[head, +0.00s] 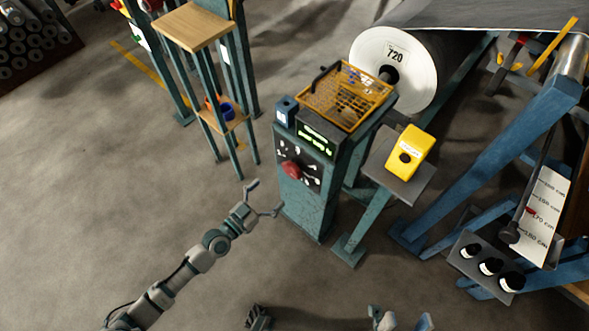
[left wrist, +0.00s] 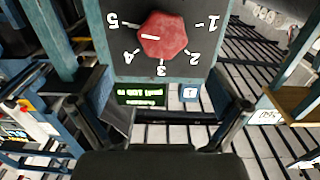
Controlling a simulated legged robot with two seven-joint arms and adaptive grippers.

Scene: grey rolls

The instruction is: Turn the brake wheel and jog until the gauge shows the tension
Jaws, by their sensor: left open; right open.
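A teal console (head: 300,195) carries a red brake wheel (head: 291,170) on its black face. In the left wrist view the red wheel (left wrist: 163,38) sits on a dial marked 1 to 5, its white line pointing between 4 and 5. My left gripper (head: 264,198) is open and empty, in front of and apart from the wheel. A white gauge scale (head: 541,217) has a red marker at its left edge; its small labels are hard to read. A yellow box with a black button (head: 408,154) stands on a shelf. My right gripper (head: 401,319) is open, partly cut off at the bottom edge.
A green-lit display (head: 316,139) and yellow basket (head: 345,95) top the console. A large roll labelled 720 (head: 394,78) lies behind. A grey panel with black knobs (head: 488,265) is at right. A shelf stand (head: 194,25) stands left. The left floor is clear.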

